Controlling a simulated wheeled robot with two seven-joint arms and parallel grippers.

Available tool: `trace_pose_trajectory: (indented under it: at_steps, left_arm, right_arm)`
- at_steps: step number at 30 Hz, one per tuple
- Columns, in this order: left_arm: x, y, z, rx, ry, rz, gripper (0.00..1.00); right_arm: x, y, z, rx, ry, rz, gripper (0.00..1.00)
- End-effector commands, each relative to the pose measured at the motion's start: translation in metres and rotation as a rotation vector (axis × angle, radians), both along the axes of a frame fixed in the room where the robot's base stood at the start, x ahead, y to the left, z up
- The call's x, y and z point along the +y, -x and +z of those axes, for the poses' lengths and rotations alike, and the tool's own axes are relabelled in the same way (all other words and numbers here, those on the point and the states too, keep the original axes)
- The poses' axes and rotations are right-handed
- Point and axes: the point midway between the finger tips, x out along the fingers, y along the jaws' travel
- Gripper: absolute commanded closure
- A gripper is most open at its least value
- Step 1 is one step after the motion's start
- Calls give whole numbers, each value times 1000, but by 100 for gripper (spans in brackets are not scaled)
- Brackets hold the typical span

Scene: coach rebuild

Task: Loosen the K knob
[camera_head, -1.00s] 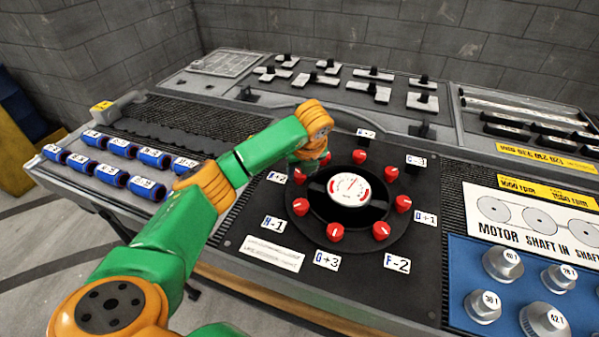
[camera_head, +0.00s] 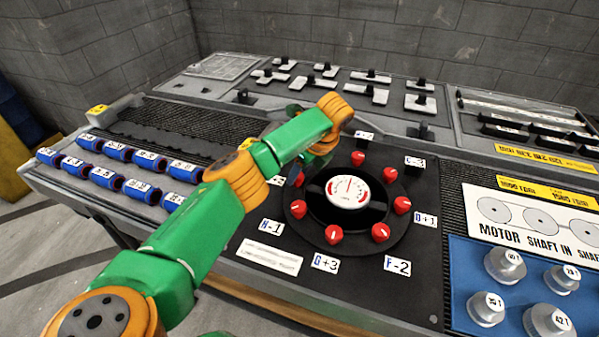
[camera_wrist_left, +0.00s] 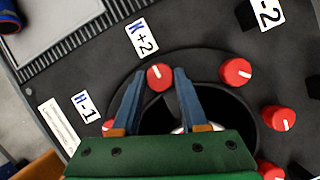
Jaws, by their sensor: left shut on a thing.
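The K knob (camera_wrist_left: 160,77) is red with a white pointer line and sits beside the K+2 label (camera_wrist_left: 142,37) in the left wrist view. My left gripper (camera_wrist_left: 159,72) has its two blue-grey fingers on either side of it, and the jaws are shut on the knob. In the head view the K knob (camera_head: 298,180) shows only as a bit of red below my orange wrist, and the fingertips are mostly hidden there. The knob stands on a round black dial plate around a white gauge (camera_head: 347,191). My right gripper is not in view.
Other red knobs ring the gauge, including the H knob (camera_head: 298,209) close beside and one (camera_head: 358,158) on the far side. Blue cylinders (camera_head: 104,177) lie in rows at the left. Grey knobs (camera_head: 505,264) stand on a blue panel at the right.

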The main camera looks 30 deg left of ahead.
Motion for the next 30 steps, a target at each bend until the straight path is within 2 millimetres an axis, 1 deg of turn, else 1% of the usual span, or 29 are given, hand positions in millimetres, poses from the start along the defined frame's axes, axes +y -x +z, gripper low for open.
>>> trace_pose_trajectory:
  at_steps: [12, 13, 14, 15, 16, 25, 26, 28, 30]
  left_arm:
    - [1, 0, 0, -2, -2, 8, 100]
    - [1, 0, 0, -2, -2, 8, 51]
    - [1, 0, 0, -1, -1, 7, 43]
    - [1, 0, 0, -1, -1, 7, 33]
    - [1, 0, 0, -1, -1, 7, 28]
    - [-1, 0, 2, -1, 0, 6, 28]
    - [-2, 0, 5, -1, 0, 6, 28]
    - [-7, 0, 16, -4, 1, 5, 28]
    - [-13, 1, 31, -6, 1, 4, 28]
  right_arm:
    - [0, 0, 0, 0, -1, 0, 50]
    - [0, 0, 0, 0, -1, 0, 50]
    - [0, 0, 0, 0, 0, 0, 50]
    - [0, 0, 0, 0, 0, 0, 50]
    - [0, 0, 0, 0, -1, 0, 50]
    - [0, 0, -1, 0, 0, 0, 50]
    - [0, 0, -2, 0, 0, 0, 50]
    - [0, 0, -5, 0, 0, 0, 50]
    - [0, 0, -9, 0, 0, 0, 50]
